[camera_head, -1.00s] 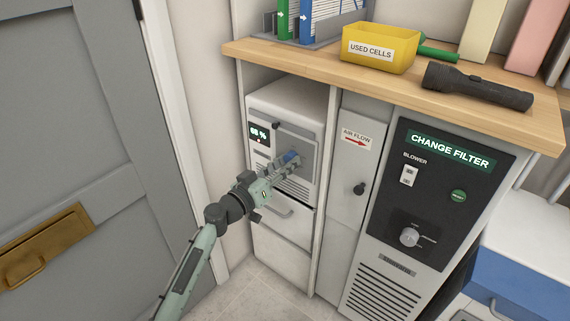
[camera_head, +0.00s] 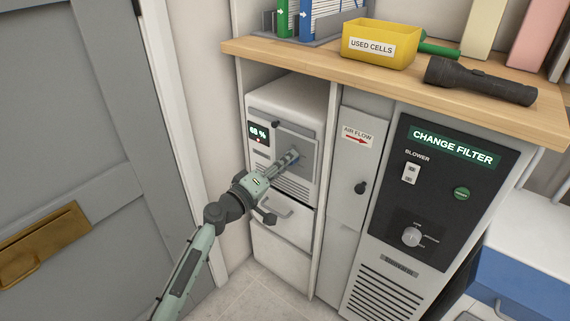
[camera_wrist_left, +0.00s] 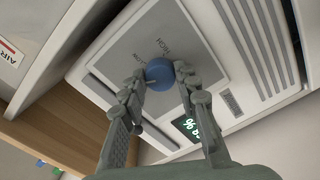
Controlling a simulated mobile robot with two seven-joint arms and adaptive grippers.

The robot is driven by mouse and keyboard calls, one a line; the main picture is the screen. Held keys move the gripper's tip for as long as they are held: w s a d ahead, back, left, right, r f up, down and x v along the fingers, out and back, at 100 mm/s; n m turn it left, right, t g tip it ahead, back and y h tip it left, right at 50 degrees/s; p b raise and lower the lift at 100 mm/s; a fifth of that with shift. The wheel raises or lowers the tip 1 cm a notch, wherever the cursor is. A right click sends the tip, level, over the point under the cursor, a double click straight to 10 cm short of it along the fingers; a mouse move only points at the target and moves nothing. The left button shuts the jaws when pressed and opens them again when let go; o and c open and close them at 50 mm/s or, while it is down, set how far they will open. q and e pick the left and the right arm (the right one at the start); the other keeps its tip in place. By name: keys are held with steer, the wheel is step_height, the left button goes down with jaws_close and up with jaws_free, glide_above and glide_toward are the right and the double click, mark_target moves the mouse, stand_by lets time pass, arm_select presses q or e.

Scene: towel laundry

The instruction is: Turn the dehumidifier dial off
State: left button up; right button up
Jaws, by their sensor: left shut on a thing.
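The dehumidifier (camera_head: 284,235) is the white cabinet unit under the wooden shelf, with a lit "68 %" display (camera_head: 259,132). In the left wrist view its blue round dial (camera_wrist_left: 160,72) sits on a grey panel with "HIGH" and "LOW" printed by it. My left gripper (camera_head: 294,156) reaches the panel from the lower left. In the left wrist view its two fingers (camera_wrist_left: 158,84) are shut on the dial, one on each side. A pale mark shows on the dial's near side. In the head view the fingers hide most of the dial. My right gripper is not in view.
The blower panel (camera_head: 440,185) with its own knob (camera_head: 411,237) stands to the right, beyond a narrow "AIR FLOW" panel (camera_head: 350,185). The wooden shelf (camera_head: 400,88) overhangs the dehumidifier and holds a yellow bin (camera_head: 378,44) and a flashlight (camera_head: 480,82). A grey door (camera_head: 80,130) is at left.

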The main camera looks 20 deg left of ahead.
arm_select(q)
steer(key=shift+n, duration=2.7)
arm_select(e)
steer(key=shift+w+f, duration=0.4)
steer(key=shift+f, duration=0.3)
arm_select(q)
steer(key=shift+p, duration=0.3)
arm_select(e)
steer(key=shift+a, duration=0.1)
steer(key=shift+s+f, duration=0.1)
arm_select(q)
steer(key=o, duration=1.2)
steer(key=shift+c, duration=0.2)
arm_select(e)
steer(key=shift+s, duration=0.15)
